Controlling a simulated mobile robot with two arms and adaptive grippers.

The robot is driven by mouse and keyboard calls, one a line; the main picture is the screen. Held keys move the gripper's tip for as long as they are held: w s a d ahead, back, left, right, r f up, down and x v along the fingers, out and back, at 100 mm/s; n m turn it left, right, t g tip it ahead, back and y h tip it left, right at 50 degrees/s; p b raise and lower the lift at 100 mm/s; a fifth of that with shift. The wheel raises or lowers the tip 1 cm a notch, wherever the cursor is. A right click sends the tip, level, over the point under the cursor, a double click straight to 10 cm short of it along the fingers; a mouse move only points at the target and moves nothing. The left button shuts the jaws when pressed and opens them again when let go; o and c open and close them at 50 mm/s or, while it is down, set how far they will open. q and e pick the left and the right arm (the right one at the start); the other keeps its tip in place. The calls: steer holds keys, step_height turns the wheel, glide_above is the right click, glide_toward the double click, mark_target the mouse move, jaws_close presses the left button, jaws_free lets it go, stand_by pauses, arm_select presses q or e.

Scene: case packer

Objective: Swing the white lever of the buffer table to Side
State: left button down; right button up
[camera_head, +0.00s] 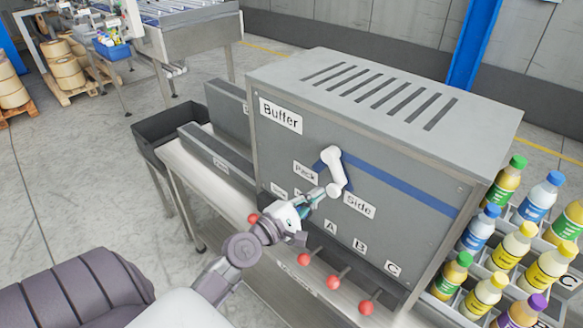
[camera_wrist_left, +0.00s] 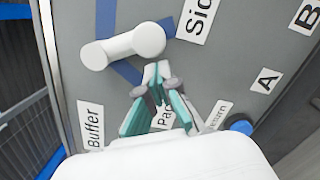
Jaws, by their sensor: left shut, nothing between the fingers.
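The white lever (camera_head: 336,168) is on the grey front of the Buffer cabinet (camera_head: 400,190). It hangs from its round pivot with its free end down and slightly right, between the Pack label (camera_head: 306,172) and the Side label (camera_head: 359,206). My left gripper (camera_head: 330,192) is shut and empty, with its tips by the lever's free end on the Pack side. In the left wrist view the lever (camera_wrist_left: 122,47) lies just beyond the fingertips (camera_wrist_left: 158,72); I cannot tell whether they touch it. My right gripper is not in view.
Red-ball knobs (camera_head: 366,307) stick out below the A, B and C labels. Crates of coloured bottles (camera_head: 485,295) stand at the right. A pale conveyor strip (camera_head: 205,165) runs along the left. A blue knob (camera_wrist_left: 240,126) sits near the Return label.

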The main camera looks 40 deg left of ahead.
arm_select(q)
steer(key=shift+d+n, duration=0.35)
steer(key=shift+n, duration=0.25)
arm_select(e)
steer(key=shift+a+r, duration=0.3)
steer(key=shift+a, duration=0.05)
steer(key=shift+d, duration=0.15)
